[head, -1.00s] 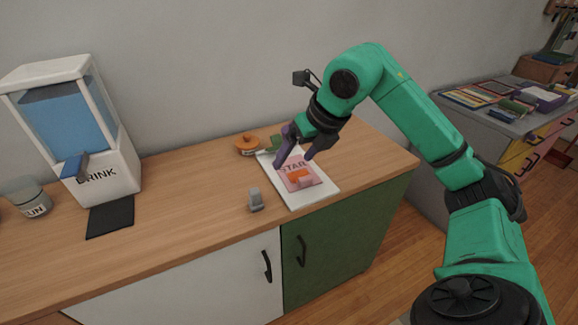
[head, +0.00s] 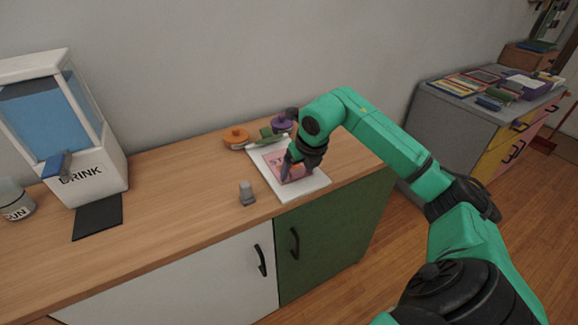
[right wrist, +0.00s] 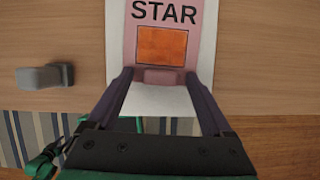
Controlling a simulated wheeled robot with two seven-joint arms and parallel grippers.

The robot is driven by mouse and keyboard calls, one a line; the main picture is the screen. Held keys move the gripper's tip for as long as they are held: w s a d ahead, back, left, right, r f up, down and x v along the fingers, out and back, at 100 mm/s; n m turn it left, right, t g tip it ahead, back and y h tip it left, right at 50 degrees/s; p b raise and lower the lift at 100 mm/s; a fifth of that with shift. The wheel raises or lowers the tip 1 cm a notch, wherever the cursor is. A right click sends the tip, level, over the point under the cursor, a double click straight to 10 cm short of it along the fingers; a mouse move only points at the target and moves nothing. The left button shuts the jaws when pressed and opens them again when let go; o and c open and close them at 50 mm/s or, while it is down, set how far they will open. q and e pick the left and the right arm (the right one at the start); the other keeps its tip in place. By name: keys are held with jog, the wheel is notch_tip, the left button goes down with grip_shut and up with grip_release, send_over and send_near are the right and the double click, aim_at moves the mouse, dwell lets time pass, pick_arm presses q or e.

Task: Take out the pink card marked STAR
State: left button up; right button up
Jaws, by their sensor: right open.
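The pink card marked STAR (right wrist: 172,14) lies on a white board (right wrist: 205,50) on the wooden counter. It has an orange square (right wrist: 162,45) and a raised pink tab (right wrist: 165,77) at its near edge. In the head view the card (head: 275,160) is partly hidden by my right gripper. My right gripper (right wrist: 165,75) is open, with its dark purple fingers on either side of the tab. I cannot tell whether they touch it. In the head view my right gripper (head: 287,175) is low over the board. My left gripper is not in view.
A small grey block (head: 247,193) stands left of the board. Orange (head: 236,138) and purple (head: 282,123) lidded items and a green thing (head: 266,134) sit behind it. A drink dispenser (head: 80,135) stands at the left.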

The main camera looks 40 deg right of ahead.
jog(key=shift+s+r, duration=0.1)
grip_shut()
